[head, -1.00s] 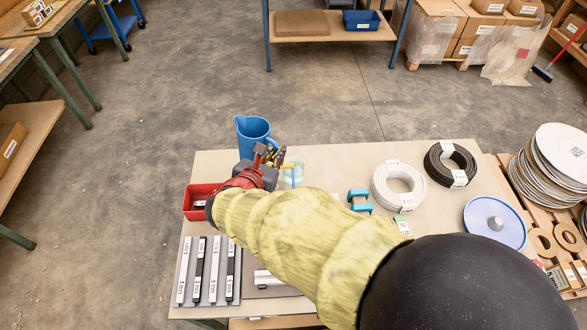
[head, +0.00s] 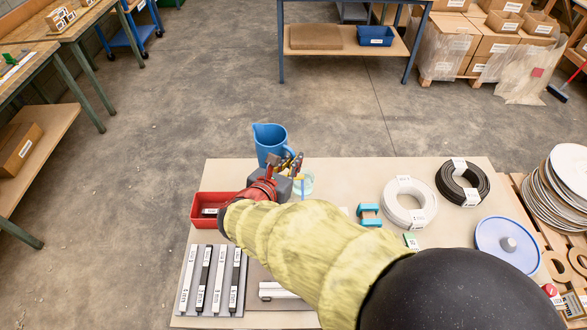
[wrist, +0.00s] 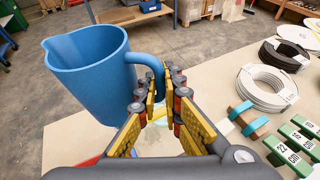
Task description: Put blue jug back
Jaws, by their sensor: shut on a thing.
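The blue jug (head: 270,143) is upright at the far left edge of the table in the head view, partly hidden behind my gripper (head: 291,163). In the wrist view the jug (wrist: 92,88) fills the left side, its spout to the left and its handle to the right. My gripper (wrist: 160,106) is shut on the jug's handle, with the yellow finger pads on either side of it.
A clear container (head: 302,184) stands right beside my gripper. A red bin (head: 208,212) is to the left.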

